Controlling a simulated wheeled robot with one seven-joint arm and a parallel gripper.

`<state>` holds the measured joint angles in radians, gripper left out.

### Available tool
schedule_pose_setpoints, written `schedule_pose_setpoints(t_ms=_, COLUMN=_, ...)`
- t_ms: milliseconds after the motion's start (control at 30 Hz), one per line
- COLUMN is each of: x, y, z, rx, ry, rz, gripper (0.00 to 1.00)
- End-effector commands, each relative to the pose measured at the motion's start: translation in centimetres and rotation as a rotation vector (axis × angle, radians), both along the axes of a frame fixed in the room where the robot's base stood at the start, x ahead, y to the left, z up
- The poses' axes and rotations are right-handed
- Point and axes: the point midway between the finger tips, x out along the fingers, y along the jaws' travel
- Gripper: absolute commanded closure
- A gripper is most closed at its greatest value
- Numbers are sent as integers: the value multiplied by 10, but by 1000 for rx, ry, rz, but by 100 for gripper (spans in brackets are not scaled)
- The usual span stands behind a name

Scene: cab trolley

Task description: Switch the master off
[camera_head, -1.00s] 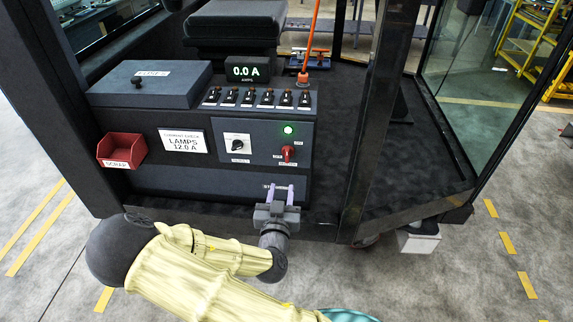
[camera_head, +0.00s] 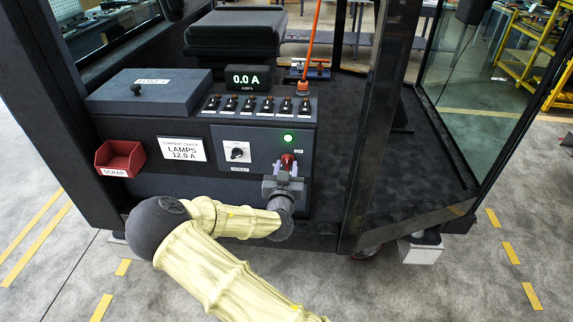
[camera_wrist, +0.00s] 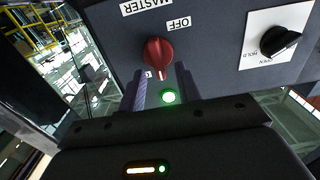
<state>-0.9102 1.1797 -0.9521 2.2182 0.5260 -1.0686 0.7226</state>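The red master knob (camera_wrist: 158,52) sits on the dark panel. In the wrist view, which shows the panel upside down, its white pointer mark faces the lit green lamp (camera_wrist: 168,97), away from the OFF label (camera_wrist: 178,24). The knob (camera_head: 288,160) and green lamp (camera_head: 288,138) also show in the head view. My gripper (camera_wrist: 161,72) is open, its two purple fingers apart, with the knob ahead and between their tips. Contact with the knob cannot be told. In the head view my gripper (camera_head: 285,172) partly covers the knob and its lower label.
A black HOLD knob (camera_wrist: 281,42) is beside the master knob; it also shows in the head view (camera_head: 237,152). Several toggle switches (camera_head: 252,106) line the ledge above, below a display (camera_head: 249,78) reading 0.0 A. A red scrap bin (camera_head: 121,158) hangs at left.

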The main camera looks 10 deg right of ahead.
Motion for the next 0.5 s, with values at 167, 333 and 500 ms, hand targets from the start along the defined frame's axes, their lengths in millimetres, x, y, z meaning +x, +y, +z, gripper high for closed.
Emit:
schedule_pose_setpoints(t_ms=167, x=10, y=-4, z=0, rx=-1, ry=0, rz=-1, gripper=66)
schedule_pose_setpoints(t_ms=333, x=10, y=-4, z=0, rx=-1, ry=1, rz=-1, gripper=66)
schedule_pose_setpoints(t_ms=500, x=10, y=-3, z=0, rx=-1, ry=1, rz=-1, gripper=88)
